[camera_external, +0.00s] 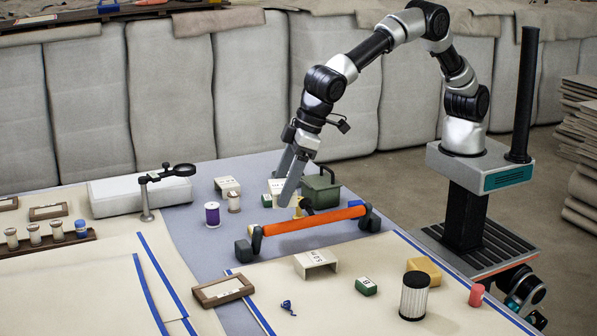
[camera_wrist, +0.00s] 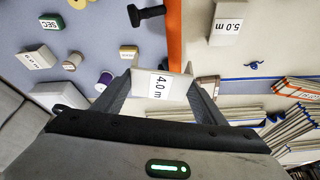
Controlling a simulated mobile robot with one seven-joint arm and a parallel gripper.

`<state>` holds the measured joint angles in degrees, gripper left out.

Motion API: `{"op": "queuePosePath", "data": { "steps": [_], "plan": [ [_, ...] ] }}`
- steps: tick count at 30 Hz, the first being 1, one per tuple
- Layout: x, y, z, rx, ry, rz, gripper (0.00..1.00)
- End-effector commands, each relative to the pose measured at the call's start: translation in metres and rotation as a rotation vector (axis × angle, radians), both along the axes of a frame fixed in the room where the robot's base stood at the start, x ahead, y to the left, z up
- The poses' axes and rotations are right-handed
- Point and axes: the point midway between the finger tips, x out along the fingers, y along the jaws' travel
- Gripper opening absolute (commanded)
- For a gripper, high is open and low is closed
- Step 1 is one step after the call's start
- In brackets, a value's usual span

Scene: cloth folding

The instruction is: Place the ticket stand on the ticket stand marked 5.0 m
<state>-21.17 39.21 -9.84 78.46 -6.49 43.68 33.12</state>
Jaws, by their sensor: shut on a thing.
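My gripper (camera_external: 290,196) is shut on a white ticket stand marked 4.0 m (camera_wrist: 159,86), which sits between the two fingers in the wrist view. In the external view this held stand (camera_external: 276,187) is partly hidden by the fingers, behind the orange bar. The ticket stand marked 5.0 m (camera_wrist: 229,25) is on the other side of the orange bar. In the external view the 5.0 m stand (camera_external: 316,261) is upright on the cream sheet, apart from my gripper. I cannot tell whether the held stand touches the table.
The orange bar (camera_external: 315,219) on black feet lies between my gripper and the 5.0 m stand. A purple spool (camera_external: 212,214), another white stand (camera_external: 227,185) and a green box (camera_external: 320,188) are nearby. A wooden frame (camera_external: 222,290) and small green block (camera_external: 366,286) flank the 5.0 m stand.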

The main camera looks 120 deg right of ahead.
Motion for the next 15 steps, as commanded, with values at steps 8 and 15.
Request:
{"op": "queuePosePath", "data": {
  "steps": [8, 15],
  "plan": [
    [-0.019, 0.105, 0.009, 0.001, -0.008, 0.214, 0.44],
    [-0.025, 0.126, -0.001, 0.001, -0.007, 0.259, 0.44]
  ]
}}
